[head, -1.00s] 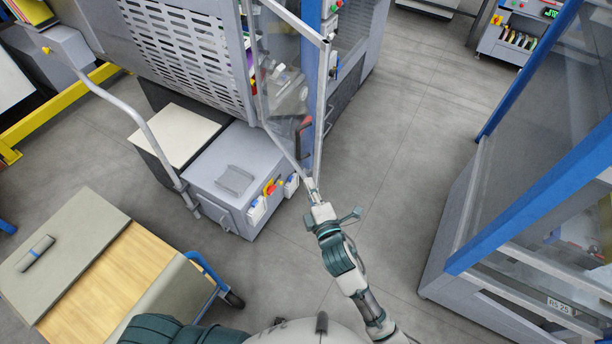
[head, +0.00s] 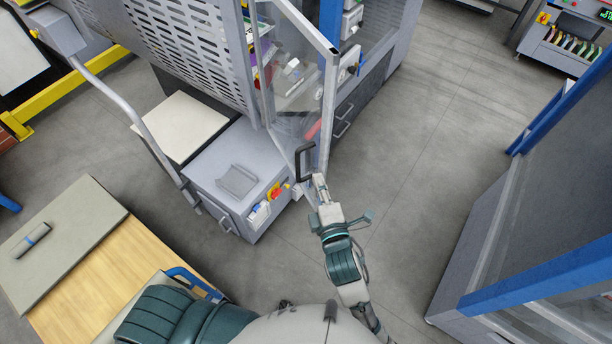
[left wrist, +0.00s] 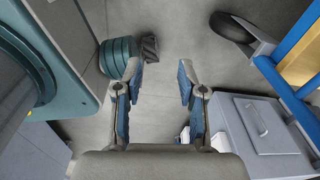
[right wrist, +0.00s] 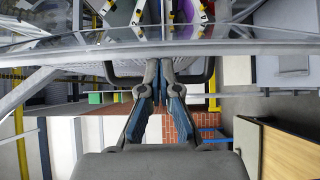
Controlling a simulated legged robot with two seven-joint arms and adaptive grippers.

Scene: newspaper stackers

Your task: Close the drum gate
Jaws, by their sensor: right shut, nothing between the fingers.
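The drum gate (head: 290,80) is a clear panel in a grey frame, standing swung out from the machine in the head view. Its black handle (head: 299,160) is near the lower outer corner. My right gripper (head: 319,180) is shut and empty, just beside the handle and the frame's lower end. In the right wrist view the shut fingertips (right wrist: 160,68) overlap the black handle bar (right wrist: 200,77), with the clear panel beyond; I cannot tell whether they touch. My left gripper (left wrist: 162,72) is open and empty above the floor, and out of the head view.
A cart with a wooden top (head: 100,265) is at lower left. A blue-framed enclosure (head: 540,230) is at right. The floor (head: 415,150) between is clear.

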